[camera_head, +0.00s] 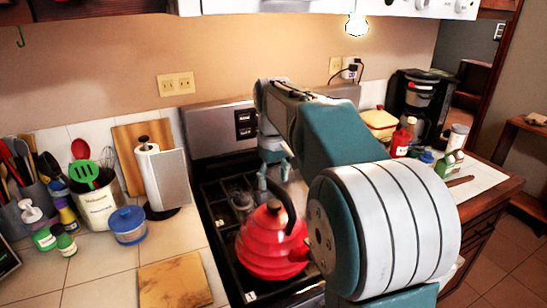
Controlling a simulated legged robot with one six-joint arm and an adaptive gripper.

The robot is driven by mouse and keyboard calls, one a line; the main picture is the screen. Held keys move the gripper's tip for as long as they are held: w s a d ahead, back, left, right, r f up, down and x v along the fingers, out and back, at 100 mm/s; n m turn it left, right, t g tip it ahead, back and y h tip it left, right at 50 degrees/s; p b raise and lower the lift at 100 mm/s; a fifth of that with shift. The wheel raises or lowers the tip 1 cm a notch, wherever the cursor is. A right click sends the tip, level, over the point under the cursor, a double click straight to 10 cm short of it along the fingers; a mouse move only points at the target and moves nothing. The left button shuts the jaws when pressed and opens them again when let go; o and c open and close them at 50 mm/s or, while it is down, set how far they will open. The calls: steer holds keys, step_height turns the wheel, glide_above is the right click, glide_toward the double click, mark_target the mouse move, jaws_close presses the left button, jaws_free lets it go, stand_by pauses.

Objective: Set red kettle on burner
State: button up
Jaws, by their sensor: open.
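The red kettle (269,246) stands upright on the black stove top (224,193), at the front left part of it. Its dark handle arches over the lid. My gripper (272,190) is behind the kettle's handle, pointing down, with its fingers open. It looks empty; I cannot tell whether a finger touches the handle. My arm covers the right part of the stove and the kettle's right edge. The burner under the kettle is hidden, and a rear left burner (241,200) shows beside the gripper.
Left counter holds a paper towel roll (150,170), a blue-lidded jar (128,226), a utensil crock (95,203) and a wooden board (174,284). Right counter holds a coffee maker (415,100), a red bottle (401,142) and several small containers. The stove's back panel (215,132) rises behind my gripper.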

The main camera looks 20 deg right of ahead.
step_height(320, 180, up, 8)
steer(key=shift+r, duration=0.25)
steer(key=s+a+f+t, duration=0.2)
steer(key=s+a+f, duration=0.1)
steer(key=s, duration=0.4)
steer(key=s+a+f+m+t, duration=0.1)
steer(key=s+a+f, duration=0.2)
steer(key=s+f, duration=0.3)
steer(key=s+a+f+m+t, duration=0.1)
steer(key=s+f, duration=0.4)
steer(key=s, duration=0.5)
steer(key=a+t, duration=0.1)
steer(key=a, duration=0.1)
steer(key=shift+a+t, duration=0.3)
steer(key=shift+a, duration=0.1)
steer(key=shift+s+r, duration=0.1)
